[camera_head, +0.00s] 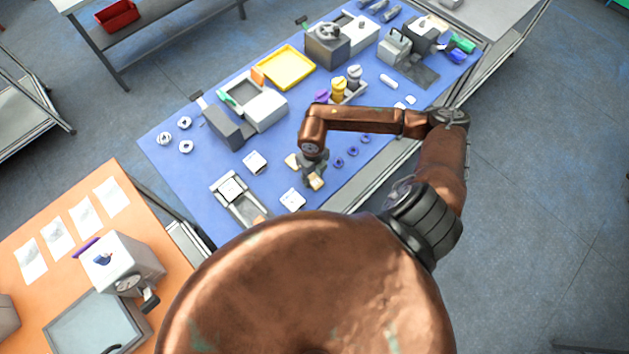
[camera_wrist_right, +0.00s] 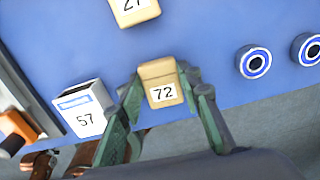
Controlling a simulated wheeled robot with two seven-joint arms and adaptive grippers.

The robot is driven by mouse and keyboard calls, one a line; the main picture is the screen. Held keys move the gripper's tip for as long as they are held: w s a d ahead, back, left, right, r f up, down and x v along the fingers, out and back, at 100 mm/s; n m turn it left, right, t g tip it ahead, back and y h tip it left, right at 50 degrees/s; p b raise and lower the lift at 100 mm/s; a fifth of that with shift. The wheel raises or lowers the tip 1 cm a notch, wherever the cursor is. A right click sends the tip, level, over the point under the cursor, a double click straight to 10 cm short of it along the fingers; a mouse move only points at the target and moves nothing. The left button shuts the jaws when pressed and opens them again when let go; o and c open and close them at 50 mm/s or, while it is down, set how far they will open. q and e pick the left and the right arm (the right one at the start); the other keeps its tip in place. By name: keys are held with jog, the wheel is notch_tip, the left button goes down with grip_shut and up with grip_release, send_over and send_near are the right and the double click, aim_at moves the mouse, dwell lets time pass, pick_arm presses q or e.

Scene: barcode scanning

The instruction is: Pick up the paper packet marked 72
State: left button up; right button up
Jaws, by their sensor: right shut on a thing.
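The tan packet marked 72 (camera_wrist_right: 160,72) is between the two green fingers of my right gripper (camera_wrist_right: 158,84) in the right wrist view, its label facing the camera. The fingers are shut on its sides. In the head view my right gripper (camera_head: 313,170) points down near the front edge of the blue table, with the packet (camera_head: 317,183) showing at its tips. I cannot tell whether the packet touches the table or is slightly above it. My left gripper is not in view.
A similar tan packet (camera_wrist_right: 134,8), its number partly cut off, lies beyond. A white box marked 57 (camera_wrist_right: 82,108) stands to the left. Several blue-and-white rings (camera_wrist_right: 254,62) lie to the right. A grey tray (camera_head: 243,210) is left of my right gripper on the blue table (camera_head: 205,165).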

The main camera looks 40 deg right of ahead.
jog(key=c, duration=0.5)
jog(key=shift+o, duration=0.2)
jog(key=shift+r, duration=0.1)
